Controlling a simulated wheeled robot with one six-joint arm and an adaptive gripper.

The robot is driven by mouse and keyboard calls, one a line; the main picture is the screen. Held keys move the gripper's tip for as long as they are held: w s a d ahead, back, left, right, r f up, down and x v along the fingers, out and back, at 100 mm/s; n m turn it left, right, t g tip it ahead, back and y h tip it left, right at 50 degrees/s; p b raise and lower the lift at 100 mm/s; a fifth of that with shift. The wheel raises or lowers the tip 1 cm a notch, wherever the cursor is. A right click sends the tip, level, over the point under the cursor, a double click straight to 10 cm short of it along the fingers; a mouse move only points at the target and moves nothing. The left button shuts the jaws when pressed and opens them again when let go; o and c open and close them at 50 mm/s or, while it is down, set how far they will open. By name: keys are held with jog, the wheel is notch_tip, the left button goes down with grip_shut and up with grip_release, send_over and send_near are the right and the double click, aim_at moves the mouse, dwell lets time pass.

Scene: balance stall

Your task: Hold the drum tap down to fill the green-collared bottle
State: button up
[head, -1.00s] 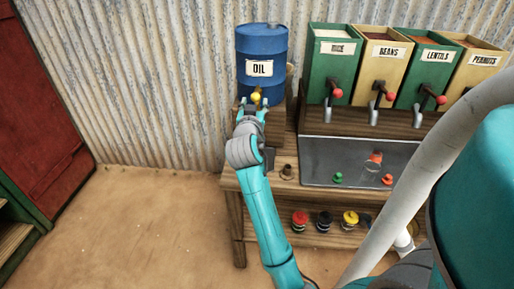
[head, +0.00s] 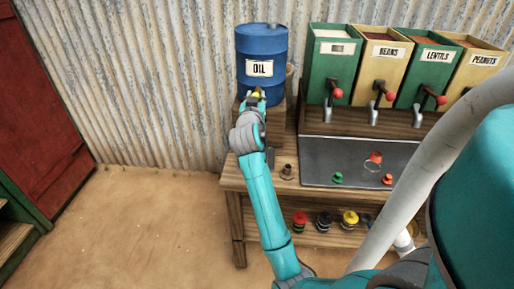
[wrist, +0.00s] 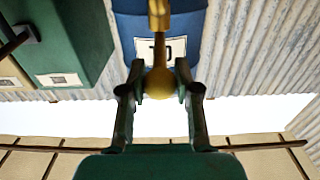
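The blue oil drum (head: 262,60) stands on a wooden stand at the back left of the bench. It also shows at the top of the wrist view (wrist: 195,22). Its brass tap (wrist: 159,15) ends in a round yellow knob (wrist: 160,84). My gripper (wrist: 160,82) has its fingers drawn in on both sides of this knob and looks shut on it. In the head view my gripper (head: 253,98) covers most of the tap. I cannot make out the green-collared bottle; the space under the tap is hidden behind my arm.
A grey metal tray (head: 318,152) holds a small green-topped piece (head: 337,178) and red-topped pieces. Green and yellow bins with red-knobbed levers (head: 337,93) stand behind it. Several colored-topped items (head: 300,218) sit on the lower shelf. Open floor lies left of the bench.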

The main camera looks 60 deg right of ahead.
jog(key=shift+f, duration=0.15)
jog(key=shift+w+d+f, duration=0.1)
jog(key=shift+d+f, duration=0.1)
jog(key=shift+f, duration=0.7)
jog(key=shift+w+d+f, duration=0.1)
jog(key=shift+d+f, duration=0.05)
jog(key=shift+f, duration=0.75)
jog(key=shift+r, duration=0.15)
dwell(2.6)
jog(key=shift+r, duration=1.85)
jog(key=o, duration=0.8)
jog(key=shift+c, duration=0.2)
jog(key=shift+s, duration=0.1)
